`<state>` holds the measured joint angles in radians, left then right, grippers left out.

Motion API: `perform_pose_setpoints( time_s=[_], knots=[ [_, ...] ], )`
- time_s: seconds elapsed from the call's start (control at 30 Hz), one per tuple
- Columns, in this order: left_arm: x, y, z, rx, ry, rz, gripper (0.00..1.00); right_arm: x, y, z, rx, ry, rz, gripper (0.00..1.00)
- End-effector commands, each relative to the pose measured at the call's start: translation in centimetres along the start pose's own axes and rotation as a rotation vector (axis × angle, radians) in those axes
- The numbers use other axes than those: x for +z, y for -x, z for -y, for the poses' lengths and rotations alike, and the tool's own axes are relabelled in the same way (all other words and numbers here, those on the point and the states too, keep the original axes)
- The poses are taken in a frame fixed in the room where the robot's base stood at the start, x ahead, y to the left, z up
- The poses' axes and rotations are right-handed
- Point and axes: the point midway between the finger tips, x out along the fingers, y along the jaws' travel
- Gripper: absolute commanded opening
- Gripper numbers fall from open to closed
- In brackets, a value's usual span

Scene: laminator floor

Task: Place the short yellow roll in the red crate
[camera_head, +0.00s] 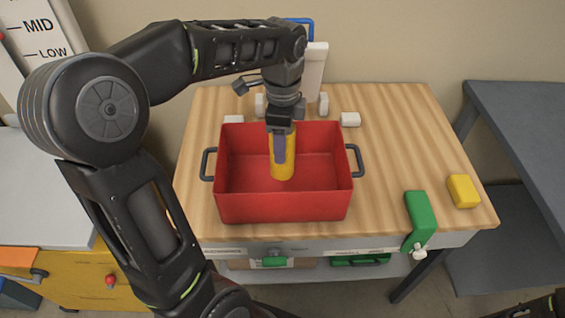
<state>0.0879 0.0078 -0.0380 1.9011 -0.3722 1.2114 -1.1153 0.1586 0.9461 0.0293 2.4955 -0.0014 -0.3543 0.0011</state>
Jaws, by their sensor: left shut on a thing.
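The red crate (283,207) stands on the wooden table top, with a dark handle at each end. The short yellow roll (284,171) is upright inside the crate's outline, near its middle. My left gripper (280,148) reaches down over the crate from above and is shut on the roll, with a grey finger in front of it. I cannot tell whether the roll's lower end touches the crate floor. The rest of the crate looks empty. My right gripper is not in view; only a dark part of my arm shows at the bottom right corner.
The wooden table (395,150) has free room right of the crate. Small white pieces (350,119) and a white upright part (313,70) stand behind the crate. A grey table (525,115) is at far right.

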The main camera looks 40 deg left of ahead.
Motion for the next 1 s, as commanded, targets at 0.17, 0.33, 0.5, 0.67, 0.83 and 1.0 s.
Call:
perform_pose_setpoints(
  time_s=[0.17, 0.33, 0.5, 0.67, 0.83, 1.0],
  knots=[
    [0.0, -1.9, 0.0, 0.000, 0.001, 0.000, 0.00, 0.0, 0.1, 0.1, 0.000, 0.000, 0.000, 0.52],
    [0.0, -1.9, 0.0, -0.001, 0.002, -0.001, 0.00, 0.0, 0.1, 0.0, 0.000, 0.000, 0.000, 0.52],
    [0.0, -2.4, 0.0, 0.001, 0.002, 0.000, 0.00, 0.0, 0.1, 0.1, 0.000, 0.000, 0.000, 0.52],
    [0.0, -4.5, -0.1, 0.003, 0.001, 0.000, 0.00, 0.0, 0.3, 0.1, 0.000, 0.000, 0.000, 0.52],
    [0.0, -5.7, 0.0, -0.001, 0.001, -0.001, 0.00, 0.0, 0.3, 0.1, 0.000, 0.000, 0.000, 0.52],
    [0.0, -5.6, 0.0, -0.002, 0.001, -0.001, 0.00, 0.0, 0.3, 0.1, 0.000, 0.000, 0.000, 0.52]
  ],
)
